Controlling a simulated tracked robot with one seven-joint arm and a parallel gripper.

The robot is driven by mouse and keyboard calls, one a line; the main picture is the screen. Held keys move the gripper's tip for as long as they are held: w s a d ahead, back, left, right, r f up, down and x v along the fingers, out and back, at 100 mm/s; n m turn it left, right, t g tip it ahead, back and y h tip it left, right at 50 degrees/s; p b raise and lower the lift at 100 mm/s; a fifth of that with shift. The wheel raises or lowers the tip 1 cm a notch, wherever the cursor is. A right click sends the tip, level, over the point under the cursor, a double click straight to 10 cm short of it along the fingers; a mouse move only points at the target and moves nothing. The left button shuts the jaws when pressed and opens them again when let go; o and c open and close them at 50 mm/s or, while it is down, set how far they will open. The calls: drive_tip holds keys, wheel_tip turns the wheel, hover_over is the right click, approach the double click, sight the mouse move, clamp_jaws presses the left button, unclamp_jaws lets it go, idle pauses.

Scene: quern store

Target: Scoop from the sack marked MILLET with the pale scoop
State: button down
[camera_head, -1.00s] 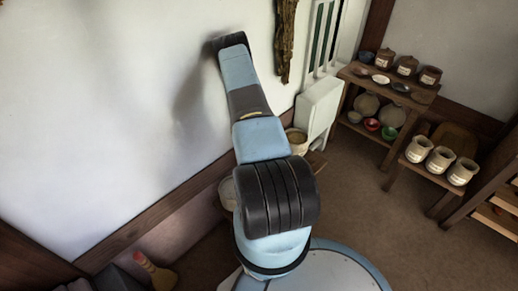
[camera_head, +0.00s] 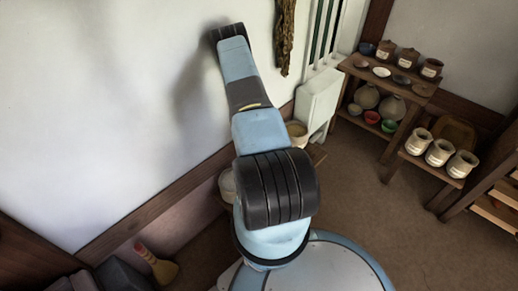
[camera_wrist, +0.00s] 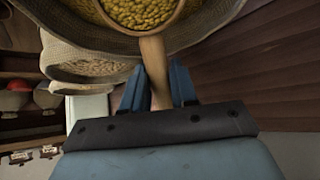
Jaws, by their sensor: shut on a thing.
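In the wrist view my gripper (camera_wrist: 157,85) is shut on the light-brown wooden handle of a scoop (camera_wrist: 154,55). The scoop's bowl is at the top edge, partly cut off, and yellow grain fills what shows of it. It is over the mouth of a woven sack (camera_wrist: 212,32) that holds similar yellow grain. I cannot tell whether the bowl touches the grain below. A second sack (camera_wrist: 60,52) with paler grain stands behind to the left. No sack marking is readable. In the head view my arm hides the gripper and scoop.
In the head view a container of grain (camera_head: 297,128) shows beside my arm near the white wall. A shelf (camera_head: 412,92) with jars and bowls and a low bench (camera_head: 420,161) with pale pots stand right. A brush (camera_head: 160,268) is at lower left. Brown floor is open at right.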

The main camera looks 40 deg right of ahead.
drive_tip(key=shift+w+d+f+g+y, duration=0.3)
drive_tip(key=shift+w+f+g+y, duration=0.05)
drive_tip(key=shift+g+y, duration=0.05)
drive_tip(key=shift+w+d+r+g+y, duration=0.35)
drive_tip(key=shift+r+g+y, duration=0.4)
drive_tip(key=shift+r+g, duration=0.15)
drive_tip(key=shift+w+d+r+g+y, duration=0.2)
drive_tip(key=shift+w+r+g+y, duration=0.1)
drive_tip(key=shift+r+g+y, duration=0.65)
drive_tip(key=shift+w+d+r+g+y, duration=0.35)
drive_tip(key=shift+r+g+y, duration=0.3)
drive_tip(key=shift+g, duration=0.4)
drive_tip(key=shift+s+a, duration=0.1)
drive_tip(key=shift+a, duration=0.05)
